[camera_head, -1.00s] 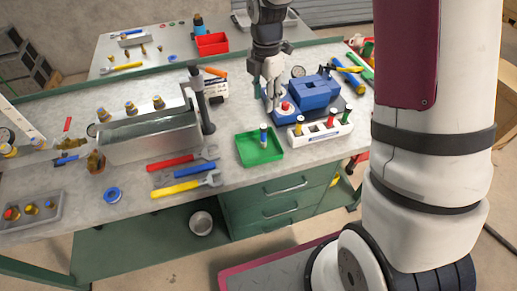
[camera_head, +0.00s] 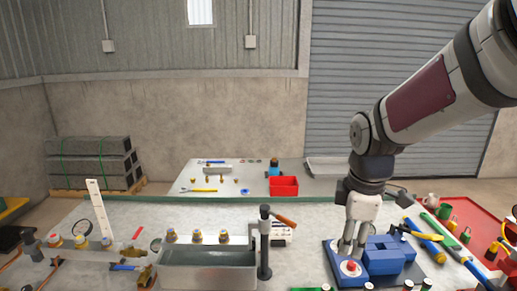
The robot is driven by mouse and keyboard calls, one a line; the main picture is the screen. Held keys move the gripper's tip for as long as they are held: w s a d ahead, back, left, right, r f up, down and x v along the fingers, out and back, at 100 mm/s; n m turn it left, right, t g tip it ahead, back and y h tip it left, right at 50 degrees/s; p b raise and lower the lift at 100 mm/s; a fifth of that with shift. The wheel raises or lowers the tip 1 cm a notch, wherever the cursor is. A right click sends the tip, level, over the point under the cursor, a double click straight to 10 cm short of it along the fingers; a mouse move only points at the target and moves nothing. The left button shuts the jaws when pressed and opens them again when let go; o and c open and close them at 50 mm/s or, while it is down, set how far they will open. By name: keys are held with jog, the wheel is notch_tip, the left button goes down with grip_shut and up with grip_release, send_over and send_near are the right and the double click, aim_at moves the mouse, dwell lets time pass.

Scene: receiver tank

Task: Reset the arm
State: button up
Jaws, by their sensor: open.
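My arm comes in from the upper right. My gripper (camera_head: 352,246) points down over the blue device (camera_head: 384,258) with a red button (camera_head: 351,267) on the bench. The gripper's fingers are apart and hold nothing that I can see. The fingertips are just above or behind the red button. I cannot tell whether they touch it.
A metal tank (camera_head: 208,270) stands left of my gripper, with a dark upright post (camera_head: 265,245) at its right end. A red bin (camera_head: 284,186) sits on the back table. Several tools lie to the right, including a yellow-handled one (camera_head: 424,238). Open air lies above the bench.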

jog(key=s+r+m+t, duration=0.1)
jog(key=s+r+m, duration=0.3)
jog(key=s+m, duration=0.3)
jog(key=s+r+m+t, duration=0.2)
jog(key=s+r+m, duration=0.2)
jog(key=s+m, duration=0.3)
jog(key=shift+s+a+r+t, duration=0.15)
jog(key=shift+s+r+t, duration=0.15)
jog(key=shift+s, duration=1.65)
